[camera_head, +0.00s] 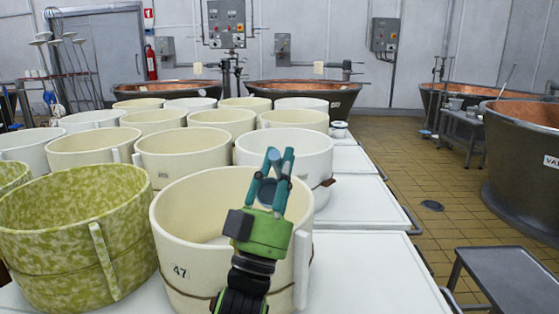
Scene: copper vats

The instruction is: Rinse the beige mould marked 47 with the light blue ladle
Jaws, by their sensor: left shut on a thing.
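The beige mould marked 47 (180,245) stands upright on a white table at the front. It is a wide, round, open tub with a cord around its lower part. My left gripper (280,158), green with teal fingers, is in front of this mould's right side, and its fingertips show against the white mould behind. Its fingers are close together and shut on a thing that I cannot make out. I cannot make out the light blue ladle. The gripper and arm hide part of the mould's front and inside. My right gripper is not in view.
A mottled green mould (60,235) stands close on the left. A white mould (315,160) and several cream ones stand behind. The white tabletop (375,270) is clear on the right.

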